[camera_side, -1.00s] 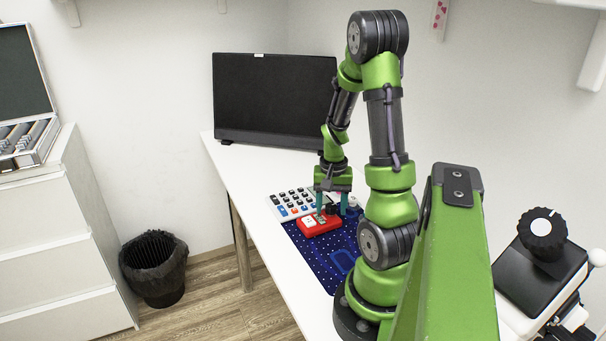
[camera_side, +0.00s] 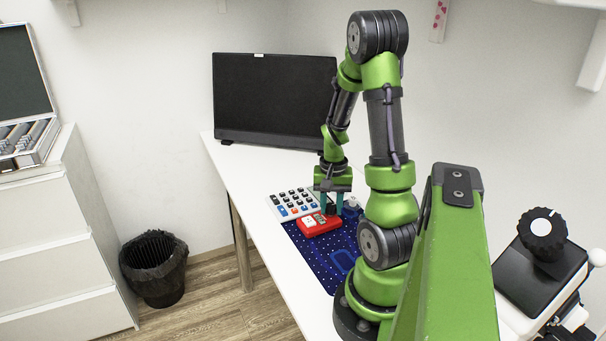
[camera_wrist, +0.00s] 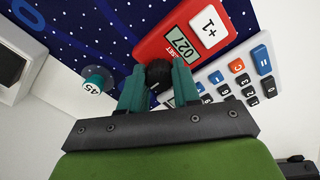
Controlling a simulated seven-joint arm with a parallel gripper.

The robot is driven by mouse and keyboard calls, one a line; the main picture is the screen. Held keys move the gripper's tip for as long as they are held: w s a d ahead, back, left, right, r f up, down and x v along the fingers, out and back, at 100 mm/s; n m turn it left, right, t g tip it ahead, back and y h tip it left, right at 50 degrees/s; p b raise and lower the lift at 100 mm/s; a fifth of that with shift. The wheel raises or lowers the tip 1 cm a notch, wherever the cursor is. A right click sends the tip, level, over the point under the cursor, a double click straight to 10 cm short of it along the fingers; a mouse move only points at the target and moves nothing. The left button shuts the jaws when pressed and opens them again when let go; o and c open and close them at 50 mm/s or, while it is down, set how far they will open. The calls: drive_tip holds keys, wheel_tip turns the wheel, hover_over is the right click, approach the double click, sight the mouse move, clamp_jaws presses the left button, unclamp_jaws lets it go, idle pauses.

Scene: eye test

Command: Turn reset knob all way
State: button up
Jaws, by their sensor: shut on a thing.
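A red counter (camera_side: 319,226) lies on the dark blue mat with white dots (camera_side: 310,258). In the wrist view the red counter (camera_wrist: 200,22) shows a white +1 button (camera_wrist: 208,27), a display (camera_wrist: 181,46) that seems to read 027, and a RESET label. Its black reset knob (camera_wrist: 158,73) is at the end beyond the display. My gripper (camera_wrist: 158,84) has its teal fingers on both sides of the knob and is shut on it. In the side view my gripper (camera_side: 331,205) points down at the counter, and the fingers partly hide the knob.
A calculator (camera_side: 293,203) lies close beside the counter. A small round item marked 45 (camera_wrist: 97,82) stands near the fingers on the other side. A blue outlined shape (camera_side: 343,262) lies on the mat. A monitor (camera_side: 275,100) stands at the back of the white table.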

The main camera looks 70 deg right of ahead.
sight(331, 205)
drive_tip(key=m, duration=1.3)
drive_tip(key=o, duration=0.9)
drive_tip(key=shift+r, duration=3)
